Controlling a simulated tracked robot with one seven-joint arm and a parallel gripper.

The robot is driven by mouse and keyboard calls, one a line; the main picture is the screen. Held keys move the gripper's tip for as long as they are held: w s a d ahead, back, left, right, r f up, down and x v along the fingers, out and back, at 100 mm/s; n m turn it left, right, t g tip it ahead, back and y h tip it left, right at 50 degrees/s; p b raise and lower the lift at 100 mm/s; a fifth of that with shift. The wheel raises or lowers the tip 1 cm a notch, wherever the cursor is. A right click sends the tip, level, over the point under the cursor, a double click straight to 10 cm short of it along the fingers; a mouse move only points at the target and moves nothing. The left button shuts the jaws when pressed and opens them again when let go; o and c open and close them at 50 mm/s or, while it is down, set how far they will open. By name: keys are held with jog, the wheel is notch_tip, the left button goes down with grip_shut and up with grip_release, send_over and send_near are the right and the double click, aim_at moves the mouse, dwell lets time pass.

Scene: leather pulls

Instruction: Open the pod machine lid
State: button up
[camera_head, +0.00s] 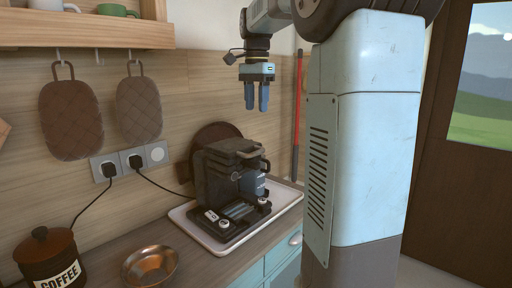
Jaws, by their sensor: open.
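The pod machine (220,181) is dark and boxy and stands on a white tray (194,235) on the counter. Its lid (236,149) is on top and looks closed, with a dark handle loop at its right side. A blue-grey part (252,184) shows at its front right. My gripper (256,108) hangs above the machine and a little to the right, fingers pointing down. It is open and empty, well apart from the lid.
A copper bowl (149,266) and a coffee canister (48,263) stand at the front left of the counter. Two quilted pads (71,121) hang on the wall below a shelf (85,31). Power cords run from the wall sockets (131,157). Air around my gripper is free.

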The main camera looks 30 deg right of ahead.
aim_at(256, 151)
notch_tip(256, 151, down, 14)
jog(key=shift+r, duration=0.15)
dwell(0.4)
grip_shut()
dwell(0.4)
